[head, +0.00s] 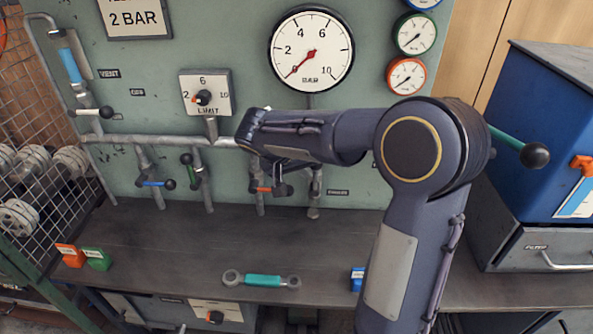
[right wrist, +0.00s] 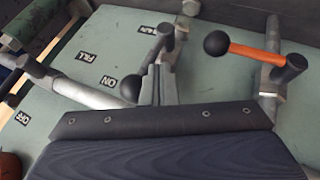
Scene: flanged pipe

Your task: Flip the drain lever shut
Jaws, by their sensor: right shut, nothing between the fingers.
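My right gripper (head: 281,176) hangs below my forearm in front of the pipe panel, beside the orange lever (head: 262,190). In the right wrist view my fingers (right wrist: 160,72) are shut and empty. A black ball knob (right wrist: 130,86) shows just left of them; I cannot tell whether they touch. The orange lever (right wrist: 255,53) with its black ball lies to the right, apart from the fingers. The drain label (right wrist: 141,28) is above, near a dark pivot (right wrist: 165,32). My fingers partly hide the lever behind them, so its position is unclear. My left gripper is not in view.
A blue lever (head: 158,183) and a green lever (head: 187,160) stand left on the panel. The large gauge (head: 310,50) is above. A wrench with a teal grip (head: 262,280) lies on the bench (head: 190,240). A blue box (head: 540,130) stands at right.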

